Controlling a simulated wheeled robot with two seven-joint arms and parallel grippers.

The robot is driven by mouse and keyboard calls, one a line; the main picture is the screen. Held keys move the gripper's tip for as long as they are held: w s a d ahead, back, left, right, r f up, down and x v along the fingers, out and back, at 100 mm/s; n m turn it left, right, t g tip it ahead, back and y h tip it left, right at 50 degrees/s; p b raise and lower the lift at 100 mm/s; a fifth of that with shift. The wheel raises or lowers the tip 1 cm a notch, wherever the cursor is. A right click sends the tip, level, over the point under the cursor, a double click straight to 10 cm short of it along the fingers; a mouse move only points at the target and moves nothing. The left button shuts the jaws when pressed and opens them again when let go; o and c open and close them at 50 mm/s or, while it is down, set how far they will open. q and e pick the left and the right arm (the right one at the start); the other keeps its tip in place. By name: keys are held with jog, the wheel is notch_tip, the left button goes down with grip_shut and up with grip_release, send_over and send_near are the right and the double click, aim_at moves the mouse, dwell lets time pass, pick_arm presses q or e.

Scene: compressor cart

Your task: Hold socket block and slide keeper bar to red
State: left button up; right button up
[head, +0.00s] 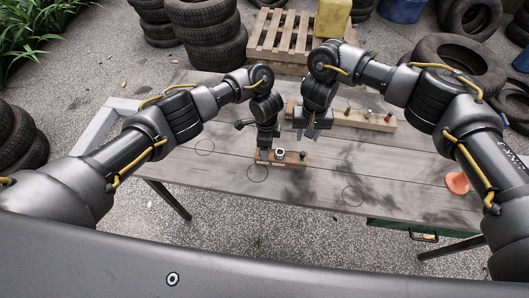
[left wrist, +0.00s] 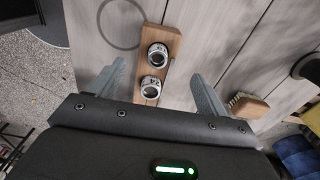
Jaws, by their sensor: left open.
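The socket block is a small wooden block (head: 292,163) on the grey plank table, with a pale ring-like socket on it. In the left wrist view the block (left wrist: 171,40) carries two round metal sockets (left wrist: 155,70) and a thin grey bar along one edge, which may be the keeper bar.
A long wooden rack with several pegs (head: 375,122) lies behind my right gripper. A wooden brush (left wrist: 247,106) lies near the block. An orange object (head: 457,182) sits at the table's right. Tyres and a pallet (head: 286,36) stand beyond. The table's front middle is clear.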

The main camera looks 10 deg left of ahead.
pick_arm(q)
jog(key=shift+s+a+f, duration=0.15)
jog(key=shift+s+f, duration=0.1)
jog(key=shift+f, duration=0.3)
jog(key=shift+a+f, duration=0.1)
jog(key=shift+f, duration=2.6)
